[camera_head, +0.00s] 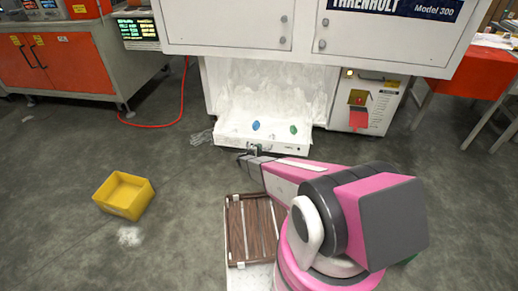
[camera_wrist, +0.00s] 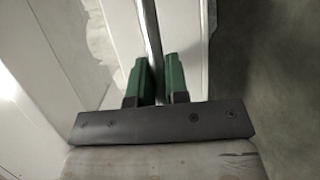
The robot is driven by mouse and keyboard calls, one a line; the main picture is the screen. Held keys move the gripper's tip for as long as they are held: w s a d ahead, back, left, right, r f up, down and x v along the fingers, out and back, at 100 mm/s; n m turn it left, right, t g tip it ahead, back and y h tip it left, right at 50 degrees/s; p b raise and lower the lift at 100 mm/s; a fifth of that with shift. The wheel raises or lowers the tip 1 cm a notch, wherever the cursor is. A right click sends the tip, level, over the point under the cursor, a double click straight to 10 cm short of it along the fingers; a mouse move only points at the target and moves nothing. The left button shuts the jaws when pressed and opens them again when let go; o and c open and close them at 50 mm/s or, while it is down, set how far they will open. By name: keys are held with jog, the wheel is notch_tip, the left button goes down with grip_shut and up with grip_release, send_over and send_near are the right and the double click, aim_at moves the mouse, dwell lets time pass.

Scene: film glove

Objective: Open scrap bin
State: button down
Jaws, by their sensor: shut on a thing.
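The scrap bin (camera_head: 285,148) is a low white drawer at the foot of the white cabinet in the head view. Its inside shows from above, with a blue piece (camera_head: 256,125) and a green piece (camera_head: 293,129) in it. My gripper (camera_head: 250,151) is at the bin's front, left of its middle. In the wrist view my gripper (camera_wrist: 157,65) has its green fingers shut on a thin metal bar handle (camera_wrist: 150,30), which runs between them. In the head view my gripper partly hides the handle.
A yellow crate (camera_head: 124,194) stands on the floor at left. A slatted brown load (camera_head: 254,228) lies beside my base. A red hose (camera_head: 150,123) runs along the floor at left. A white unit (camera_head: 366,101) stands right of the bin. The floor before the bin is mostly clear.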

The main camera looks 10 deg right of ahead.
jog(key=shift+s+a, duration=0.15)
jog(key=shift+s, duration=0.15)
jog(key=c, duration=1.1)
grip_release()
jog(key=shift+c, duration=0.2)
